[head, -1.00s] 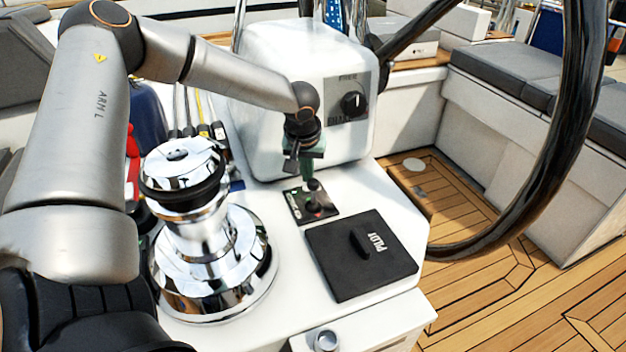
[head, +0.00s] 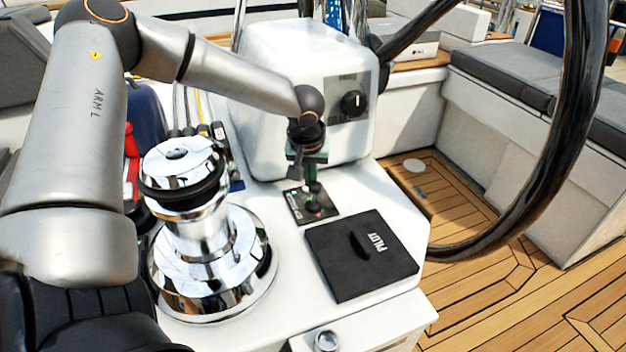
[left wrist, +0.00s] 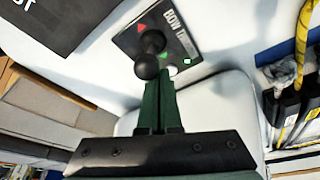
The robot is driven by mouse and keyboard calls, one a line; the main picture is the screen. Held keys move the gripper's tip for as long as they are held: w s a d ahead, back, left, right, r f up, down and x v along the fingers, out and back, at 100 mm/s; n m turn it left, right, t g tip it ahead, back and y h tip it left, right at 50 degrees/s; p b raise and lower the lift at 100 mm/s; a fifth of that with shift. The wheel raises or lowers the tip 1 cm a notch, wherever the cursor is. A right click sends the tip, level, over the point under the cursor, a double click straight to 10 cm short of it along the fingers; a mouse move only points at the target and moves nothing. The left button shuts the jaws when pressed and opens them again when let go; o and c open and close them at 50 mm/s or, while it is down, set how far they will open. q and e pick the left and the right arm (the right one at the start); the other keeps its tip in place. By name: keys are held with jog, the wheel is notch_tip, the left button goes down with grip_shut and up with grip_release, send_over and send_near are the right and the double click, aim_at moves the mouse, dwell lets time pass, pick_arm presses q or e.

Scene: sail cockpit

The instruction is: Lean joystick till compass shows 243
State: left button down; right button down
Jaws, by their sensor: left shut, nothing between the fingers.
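The joystick (head: 314,204) stands on a small dark panel on the white console, in front of the white pod. In the left wrist view its black ball knob (left wrist: 148,66) rises over the panel (left wrist: 160,32), which is lettered "BOW" and has red and green arrow marks. My left gripper (head: 313,183) is shut and empty, fingers pointing down at the joystick. In the left wrist view its green fingertips (left wrist: 157,80) are right at the knob; I cannot tell whether they touch. No compass reading is legible. My right gripper is out of view.
A chrome winch (head: 205,235) stands left of the joystick. A black cover marked "PILOT" (head: 350,275) lies to the right. The white pod (head: 290,85) with a dial (head: 353,103) stands behind, and the steering wheel (head: 545,190) curves at the right.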

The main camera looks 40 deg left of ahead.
pick_arm(q)
jog(key=shift+s+d+f, duration=0.15)
jog(key=shift+s+d, duration=0.1)
jog(key=shift+d, duration=0.2)
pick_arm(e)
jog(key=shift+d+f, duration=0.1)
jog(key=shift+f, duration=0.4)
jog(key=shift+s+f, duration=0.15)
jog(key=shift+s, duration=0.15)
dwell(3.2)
pick_arm(q)
jog(key=shift+a, duration=0.1)
dwell(0.5)
jog(key=shift+w+a, duration=0.3)
jog(key=shift+a, duration=0.2)
jog(key=shift+w+a+p, duration=0.25)
jog(key=shift+w+a, duration=0.1)
jog(key=shift+a, duration=0.25)
jog(key=shift+w+a+p, duration=0.2)
jog(key=shift+w+a, duration=0.1)
jog(key=shift+a, duration=0.3)
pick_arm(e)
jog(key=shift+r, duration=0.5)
pick_arm(q)
jog(key=shift+r, duration=0.2)
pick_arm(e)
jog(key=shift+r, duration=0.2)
